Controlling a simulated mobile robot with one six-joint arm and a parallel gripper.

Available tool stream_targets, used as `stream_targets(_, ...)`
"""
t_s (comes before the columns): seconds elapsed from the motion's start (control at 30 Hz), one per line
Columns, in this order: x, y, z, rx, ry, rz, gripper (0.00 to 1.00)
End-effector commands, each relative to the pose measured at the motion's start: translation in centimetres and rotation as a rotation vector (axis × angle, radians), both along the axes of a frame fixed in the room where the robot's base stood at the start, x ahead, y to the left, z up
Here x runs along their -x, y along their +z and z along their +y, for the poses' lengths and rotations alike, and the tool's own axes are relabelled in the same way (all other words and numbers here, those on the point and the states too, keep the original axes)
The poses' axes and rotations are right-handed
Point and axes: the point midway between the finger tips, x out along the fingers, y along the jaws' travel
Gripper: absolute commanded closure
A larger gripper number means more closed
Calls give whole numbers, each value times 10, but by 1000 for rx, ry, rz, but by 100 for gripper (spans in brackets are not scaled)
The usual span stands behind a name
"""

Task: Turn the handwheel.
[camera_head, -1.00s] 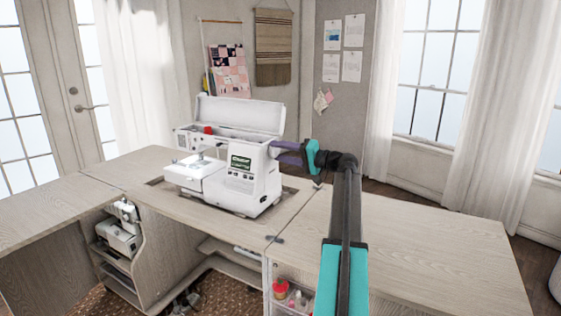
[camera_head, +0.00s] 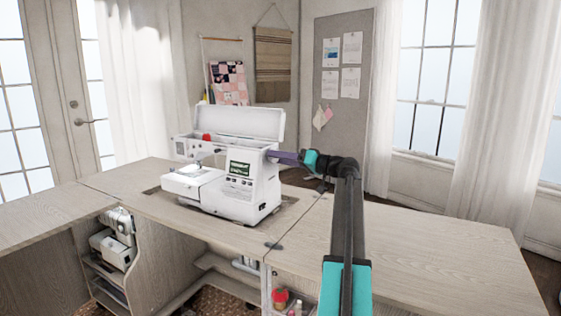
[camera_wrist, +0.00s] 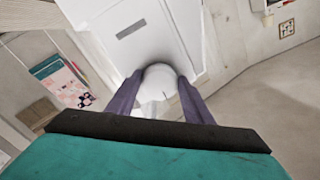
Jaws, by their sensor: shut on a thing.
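The white sewing machine (camera_head: 240,182) stands on the cabinet top with its lid raised and a small green screen on its front. The handwheel (camera_wrist: 158,82) is a white round knob on the machine's end face, seen in the wrist view. My gripper (camera_wrist: 160,85) has its two purple fingers on either side of the handwheel, shut on it. In the head view my gripper (camera_head: 284,156) reaches the machine's right end from the right, and the handwheel is hidden there behind the fingers.
The wooden cabinet top (camera_head: 430,232) is clear to the right of the machine. A second machine (camera_head: 115,240) sits on a shelf below at the left. A red item (camera_head: 280,297) stands in an open compartment under the top.

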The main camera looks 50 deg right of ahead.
Motion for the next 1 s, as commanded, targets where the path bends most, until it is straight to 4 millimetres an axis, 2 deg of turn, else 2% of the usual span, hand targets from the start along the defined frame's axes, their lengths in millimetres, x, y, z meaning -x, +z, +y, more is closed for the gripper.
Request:
stream_targets(0.23, 0, -1, 0, 1, 2, 2, 76)
stream_targets(0.27, 0, -1, 0, 1, 2, 2, 52)
stream_targets(0.37, 0, -1, 0, -1, 1, 2, 36)
stream_targets(0.77, 3, 0, -1, -1, 0, 2, 36)
stream_targets(1.0, 22, 0, -6, -2, -2, 2, 36)
